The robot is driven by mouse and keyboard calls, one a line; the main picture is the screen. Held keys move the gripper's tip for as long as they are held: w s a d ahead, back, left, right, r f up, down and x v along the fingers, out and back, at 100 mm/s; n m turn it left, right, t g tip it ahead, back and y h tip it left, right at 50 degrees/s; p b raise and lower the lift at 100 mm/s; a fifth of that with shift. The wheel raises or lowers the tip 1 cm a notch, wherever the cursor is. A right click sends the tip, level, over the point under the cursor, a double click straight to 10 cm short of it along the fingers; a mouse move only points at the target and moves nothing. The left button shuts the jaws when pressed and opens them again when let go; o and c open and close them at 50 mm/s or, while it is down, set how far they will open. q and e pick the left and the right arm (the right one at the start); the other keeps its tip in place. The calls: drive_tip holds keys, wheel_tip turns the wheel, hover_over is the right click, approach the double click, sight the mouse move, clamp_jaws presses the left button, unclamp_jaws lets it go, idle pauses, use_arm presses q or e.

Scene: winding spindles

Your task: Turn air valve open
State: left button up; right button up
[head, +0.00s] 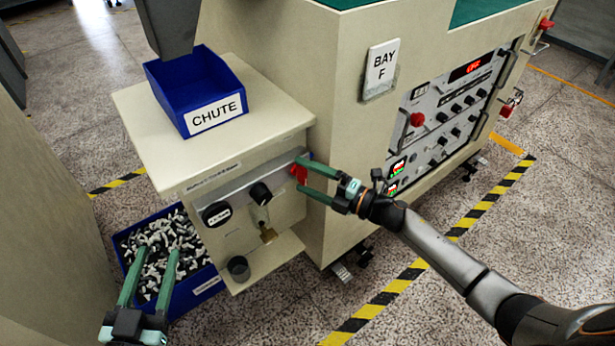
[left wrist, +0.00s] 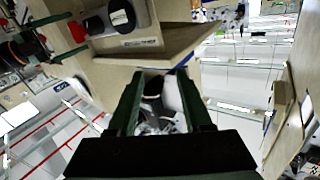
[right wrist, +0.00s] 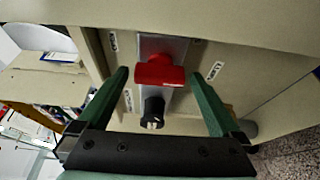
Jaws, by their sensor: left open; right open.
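The air valve's red handle (head: 299,173) is on the grey strip at the right end of the small cabinet's front panel. My right gripper (head: 308,176) is open, with its green fingers reaching toward the handle. In the right wrist view the red handle (right wrist: 160,72) lies crosswise between the two open fingers (right wrist: 163,90), with a gap visible on either side; contact cannot be told. My left gripper (head: 150,262) is open and empty, low at the left over the blue bin. In the left wrist view its fingers (left wrist: 158,85) are apart.
The cabinet front also has a black round knob (head: 216,213), another black knob (head: 260,193) and a small shelf (head: 262,262). A blue CHUTE tray (head: 215,117) sits on top. A blue bin (head: 195,297) of small parts stands below. An instrument panel (head: 450,115) is at right.

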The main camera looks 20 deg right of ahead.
drive_tip(key=shift+s+d, duration=0.3)
drive_tip(key=shift+s, duration=0.05)
use_arm(q)
wheel_tip(320, 180, down, 8)
drive_tip(key=s+n+g+y+p, duration=0.1)
drive_tip(key=g, duration=0.2)
drive_tip(key=shift+s+r, duration=0.2)
drive_tip(key=shift+s, duration=0.1)
use_arm(e)
drive_tip(key=v, duration=1.1)
drive_tip(key=shift+s+d, duration=0.15)
drive_tip(key=shift+d, duration=0.1)
use_arm(q)
drive_tip(key=shift+a, duration=0.1)
